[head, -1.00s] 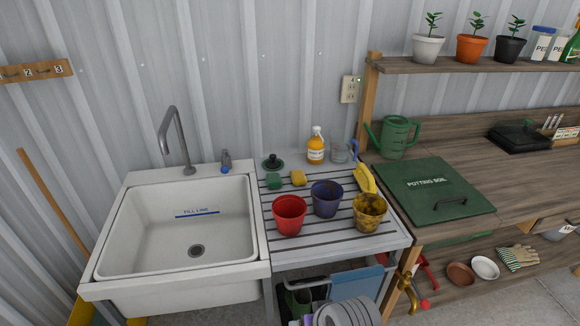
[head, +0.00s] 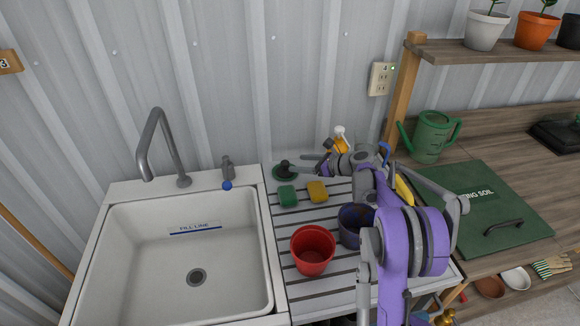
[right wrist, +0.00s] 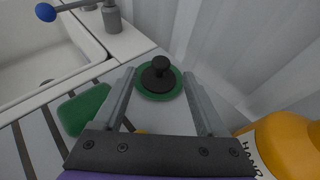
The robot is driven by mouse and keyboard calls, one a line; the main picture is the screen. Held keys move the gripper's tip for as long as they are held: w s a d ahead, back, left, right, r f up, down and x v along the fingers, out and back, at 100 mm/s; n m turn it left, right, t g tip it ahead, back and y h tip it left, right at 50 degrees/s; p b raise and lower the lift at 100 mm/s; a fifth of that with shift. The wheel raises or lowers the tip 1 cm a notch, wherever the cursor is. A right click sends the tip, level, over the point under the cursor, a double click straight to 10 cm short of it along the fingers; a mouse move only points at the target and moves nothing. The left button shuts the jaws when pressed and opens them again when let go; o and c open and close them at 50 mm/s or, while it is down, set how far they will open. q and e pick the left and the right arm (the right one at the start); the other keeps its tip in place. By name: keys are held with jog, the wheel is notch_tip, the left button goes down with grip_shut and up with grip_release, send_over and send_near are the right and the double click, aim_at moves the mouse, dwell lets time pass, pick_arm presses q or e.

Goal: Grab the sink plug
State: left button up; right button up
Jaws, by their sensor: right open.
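The sink plug (head: 283,173) is a green disc with a black knob. It lies on the slatted drainboard at the back, by the wall. In the right wrist view the plug (right wrist: 158,82) shows upright just past and between my fingertips. My right gripper (head: 304,167) is open and empty, reaching in from the right close beside the plug; the fingers also show in the right wrist view (right wrist: 158,92). I cannot tell whether they touch it. My left gripper is out of view.
A green sponge (head: 287,196) and a yellow sponge (head: 318,192) lie in front. An orange bottle (right wrist: 287,145) is close to my gripper. The white sink (head: 130,250) is left.

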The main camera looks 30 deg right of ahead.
aim_at(279, 168)
jog(key=shift+w+d+f, duration=0.15)
jog(key=shift+w, duration=0.15)
jog(key=x, duration=0.5)
jog(key=shift+p, duration=0.3)
jog(key=p+x, duration=0.1)
jog(key=x, duration=0.4)
jog(key=shift+w+f, duration=0.2)
jog(key=shift+f, duration=0.05)
jog(key=shift+s, duration=0.1)
grip_shut()
